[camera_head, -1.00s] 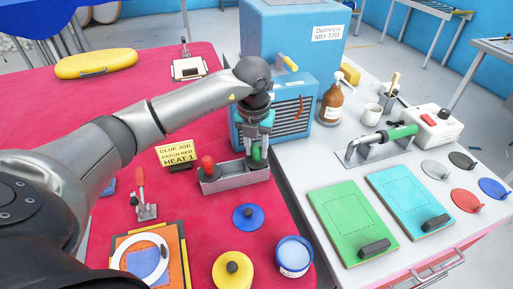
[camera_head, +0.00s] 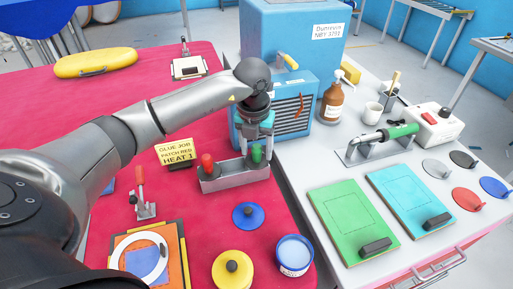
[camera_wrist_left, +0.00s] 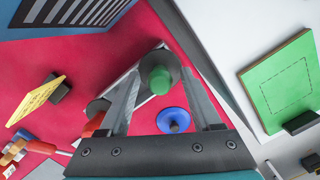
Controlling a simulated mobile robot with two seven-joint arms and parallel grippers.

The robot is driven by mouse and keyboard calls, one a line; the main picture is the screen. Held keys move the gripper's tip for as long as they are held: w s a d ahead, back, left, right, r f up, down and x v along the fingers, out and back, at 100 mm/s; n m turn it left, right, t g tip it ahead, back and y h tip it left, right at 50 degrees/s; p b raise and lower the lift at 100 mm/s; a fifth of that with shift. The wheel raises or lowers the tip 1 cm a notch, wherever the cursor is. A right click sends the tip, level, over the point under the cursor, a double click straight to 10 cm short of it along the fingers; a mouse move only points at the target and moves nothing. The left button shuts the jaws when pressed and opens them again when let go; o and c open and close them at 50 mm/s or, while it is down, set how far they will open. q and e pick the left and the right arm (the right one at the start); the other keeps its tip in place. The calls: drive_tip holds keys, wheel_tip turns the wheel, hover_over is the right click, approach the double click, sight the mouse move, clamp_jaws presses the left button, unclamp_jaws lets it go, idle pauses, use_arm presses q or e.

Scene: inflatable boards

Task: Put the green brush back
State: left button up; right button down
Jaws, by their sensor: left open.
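The green brush (camera_head: 257,153) stands handle-up in the right end of a grey metal holder (camera_head: 235,180) on the pink table. The red-handled brush (camera_head: 207,164) stands at the holder's left end. My left gripper (camera_head: 258,143) is open directly above and around the green handle's top. In the left wrist view the rounded green handle (camera_wrist_left: 160,79) shows between the two spread fingers (camera_wrist_left: 162,90), with a gap on each side. The brush's lower part is hidden inside the holder. My right gripper is not in view.
A blue heater box (camera_head: 285,110) stands close behind the holder. A yellow sign (camera_head: 174,152) is to its left. A blue disc (camera_head: 248,215), a yellow-lidded pot (camera_head: 232,270) and an open blue pot (camera_head: 294,256) are in front. A white bench is at right.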

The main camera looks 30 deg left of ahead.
sight(255, 164)
use_arm(q)
drive_tip(key=shift+r+p, duration=0.4)
drive_tip(key=shift+r, duration=0.2)
wheel_tip(255, 164, up, 12)
drive_tip(key=s+p, duration=0.1)
drive_tip(key=shift+s+d+p, duration=0.2)
drive_tip(key=shift+p, duration=0.15)
drive_tip(key=shift+f, duration=0.15)
idle(0.7)
